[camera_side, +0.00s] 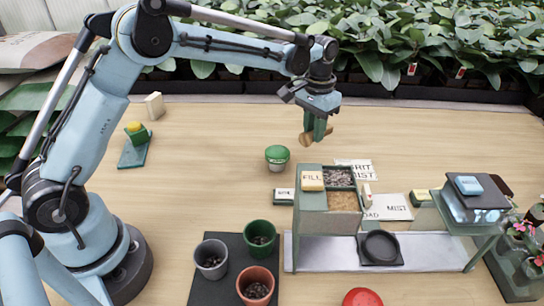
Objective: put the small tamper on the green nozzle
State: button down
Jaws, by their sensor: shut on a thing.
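My gripper (318,131) hangs above the table at upper centre, fingers pointing down. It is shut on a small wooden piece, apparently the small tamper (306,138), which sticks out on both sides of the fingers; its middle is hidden. The tamper is in the air, clear of the table. I cannot tell for sure which thing is the green nozzle. A round green piece with a pale band (277,155) stands on the table below and left of my gripper. A green block with a yellow top (137,131) sits on a teal pad farther left.
A green stand with soil bins (313,200) is below my gripper, beside a grey tray (430,252) with a black dish (380,246). Several pots, including a terracotta one (256,284), stand on a dark mat. A red ball (362,298) is at front. The table's left-centre is clear.

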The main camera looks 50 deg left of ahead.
jog(key=s+d+r, duration=0.4)
jog(key=d, duration=0.2)
jog(key=s+a+r, duration=0.7)
jog(key=s+a, duration=0.3)
jog(key=s, duration=0.4)
jog(key=w+d+f, duration=0.2)
jog(key=w+d, duration=0.2)
jog(key=d, duration=0.4)
jog(key=w+d+f+t, duration=0.15)
jog(key=w+d, duration=0.25)
jog(key=d, duration=0.4)
jog(key=w+d+f+g, duration=0.1)
jog(key=w+d+f, duration=0.2)
jog(key=d, duration=0.5)
jog(key=shift+t, duration=0.25)
jog(key=w+a+f, duration=0.4)
jog(key=w+a, duration=0.1)
jog(key=w+a+f, duration=0.2)
jog(key=w, duration=0.1)
jog(key=shift+w+a, duration=0.2)
jog(key=shift+a, duration=0.05)
jog(key=shift+a+f, duration=0.1)
jog(key=shift+f, duration=1.95)
jog(key=shift+f, duration=0.1)
